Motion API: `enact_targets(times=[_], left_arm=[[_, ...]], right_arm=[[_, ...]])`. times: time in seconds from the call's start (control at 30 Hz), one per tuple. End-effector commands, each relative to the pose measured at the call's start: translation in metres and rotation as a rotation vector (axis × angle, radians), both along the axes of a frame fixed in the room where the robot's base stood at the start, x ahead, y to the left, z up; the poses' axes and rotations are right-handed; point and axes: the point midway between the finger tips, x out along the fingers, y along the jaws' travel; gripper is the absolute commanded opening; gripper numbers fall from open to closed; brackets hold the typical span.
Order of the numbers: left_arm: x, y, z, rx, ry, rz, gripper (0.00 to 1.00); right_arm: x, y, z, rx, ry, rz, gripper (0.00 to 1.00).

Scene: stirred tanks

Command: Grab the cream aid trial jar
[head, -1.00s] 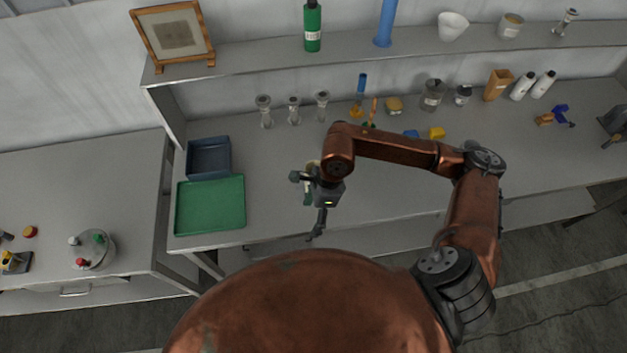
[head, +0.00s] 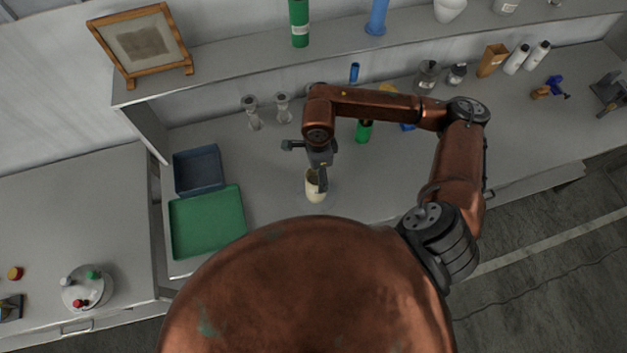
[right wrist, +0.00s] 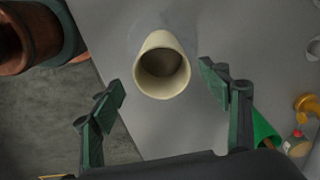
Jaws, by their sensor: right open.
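The cream jar (head: 313,190) stands on the grey bench near its front edge, partly hidden by a finger of my right gripper (head: 306,164). In the right wrist view the jar (right wrist: 162,68) shows its round open mouth and is empty as far as I can see. My right gripper (right wrist: 163,88) is open, one finger to each side of the jar's line, with the jar just ahead of the fingertips and clear space on both sides. My left gripper is not in view.
A green tray (head: 207,222) and a dark blue bin (head: 197,168) lie left of the jar. A green bottle (head: 364,131) stands behind my right forearm. Glass pieces (head: 252,113) stand near the back wall. The bench between tray and jar is clear.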

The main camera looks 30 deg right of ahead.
Motion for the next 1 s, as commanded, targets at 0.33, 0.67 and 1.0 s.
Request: enact_targets(times=[0.33,0.67,1.0], left_arm=[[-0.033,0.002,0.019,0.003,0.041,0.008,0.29],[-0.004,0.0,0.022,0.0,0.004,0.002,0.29],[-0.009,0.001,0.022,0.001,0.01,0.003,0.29]], right_arm=[[0.005,0.002,-0.041,0.003,0.002,0.01,0.7],[0.005,0.001,-0.062,0.002,0.0,0.009,0.7],[0.005,0.0,-0.062,0.001,0.0,0.007,0.53]])
